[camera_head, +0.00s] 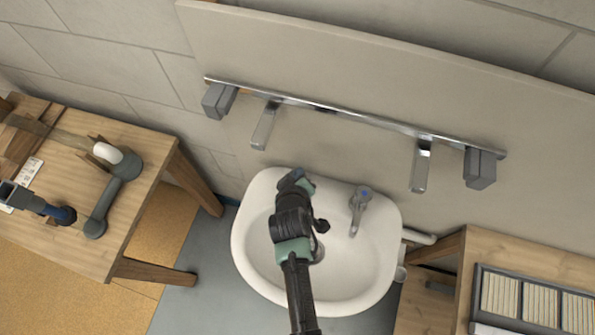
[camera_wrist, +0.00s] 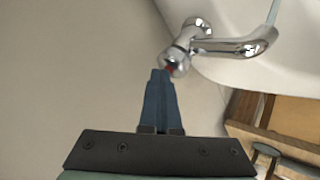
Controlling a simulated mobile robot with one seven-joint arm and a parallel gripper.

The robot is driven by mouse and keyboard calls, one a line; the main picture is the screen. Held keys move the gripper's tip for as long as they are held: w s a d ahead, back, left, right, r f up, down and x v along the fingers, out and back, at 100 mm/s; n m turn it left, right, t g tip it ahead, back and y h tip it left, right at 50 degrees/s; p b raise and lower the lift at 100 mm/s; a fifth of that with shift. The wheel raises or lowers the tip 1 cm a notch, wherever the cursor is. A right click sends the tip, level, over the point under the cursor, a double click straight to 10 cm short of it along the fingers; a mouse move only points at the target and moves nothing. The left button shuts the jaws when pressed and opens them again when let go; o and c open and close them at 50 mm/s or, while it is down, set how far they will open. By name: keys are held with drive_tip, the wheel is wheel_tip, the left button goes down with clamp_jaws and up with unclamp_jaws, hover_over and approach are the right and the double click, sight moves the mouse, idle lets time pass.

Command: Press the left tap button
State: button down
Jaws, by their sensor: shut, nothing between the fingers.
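In the wrist view, a chrome tap on the white basin (camera_head: 378,275) has a rounded button (camera_wrist: 176,60) with a red mark. Its spout (camera_wrist: 250,45) points right. My gripper (camera_wrist: 160,75) is shut and empty, its blue fingers together, with the tips just below and slightly left of the button in the picture. I cannot tell whether they touch it. In the head view, my gripper and arm cover the left side of the basin and hide the left tap. The right tap (camera_head: 360,207), chrome with a blue mark, stands clear to the right.
A chrome rail (camera_head: 330,112) with hanging fittings runs along the wall panel above the basin. A wooden table (camera_head: 135,210) with tools stands on the left. A wooden bench (camera_head: 510,250) with a dark tray (camera_head: 477,290) stands on the right.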

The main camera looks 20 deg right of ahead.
drive_tip(key=shift+r+p, duration=0.8)
drive_tip(key=shift+r, duration=0.15)
wheel_tip(320, 180, up, 5)
drive_tip(key=p, duration=0.4)
drive_tip(key=shift+p, duration=0.4)
